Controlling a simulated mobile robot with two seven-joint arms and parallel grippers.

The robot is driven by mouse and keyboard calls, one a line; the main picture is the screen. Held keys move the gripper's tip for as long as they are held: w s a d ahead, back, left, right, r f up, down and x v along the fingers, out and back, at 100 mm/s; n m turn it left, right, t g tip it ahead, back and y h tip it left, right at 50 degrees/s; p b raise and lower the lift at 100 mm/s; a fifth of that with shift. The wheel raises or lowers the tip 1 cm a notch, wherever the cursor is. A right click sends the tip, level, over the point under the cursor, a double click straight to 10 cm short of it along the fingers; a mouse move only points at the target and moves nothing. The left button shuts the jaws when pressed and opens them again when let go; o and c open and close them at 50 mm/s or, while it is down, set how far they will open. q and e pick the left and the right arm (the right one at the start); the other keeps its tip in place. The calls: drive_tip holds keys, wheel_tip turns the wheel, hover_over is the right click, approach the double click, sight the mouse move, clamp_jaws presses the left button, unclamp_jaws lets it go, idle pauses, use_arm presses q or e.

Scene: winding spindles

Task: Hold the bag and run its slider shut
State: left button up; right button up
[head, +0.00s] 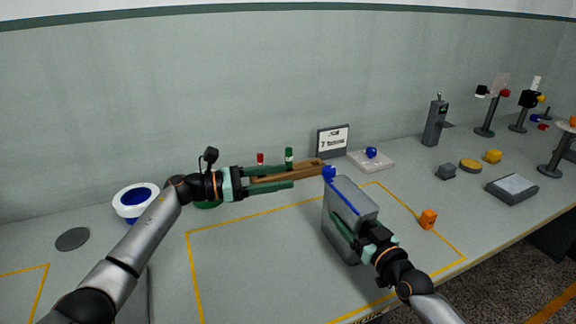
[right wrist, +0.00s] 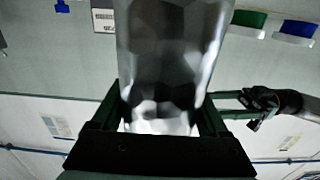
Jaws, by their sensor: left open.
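The bag (head: 342,240) is a grey, box-like pouch standing upright on the table, with a blue strip (head: 346,198) along its top edge. A blue slider (head: 329,173) sits at the strip's far left end. My right gripper (head: 349,226) has its fingers on both sides of the bag, which fills the gap between them in the right wrist view (right wrist: 165,60). My left gripper (head: 291,178) is open, its fingers pointing right toward the slider, a short distance left of it and apart from it. It also shows in the right wrist view (right wrist: 222,104).
A brown wooden bar (head: 305,169) lies behind the left fingers, near red and green pieces. A white bowl with a blue inside (head: 136,202) stands at left. The yellow-outlined area left of the bag is clear.

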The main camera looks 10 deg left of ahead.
drive_tip(key=o, duration=0.3)
drive_tip(key=shift+o, duration=0.2)
drive_tip(key=shift+s, duration=0.1)
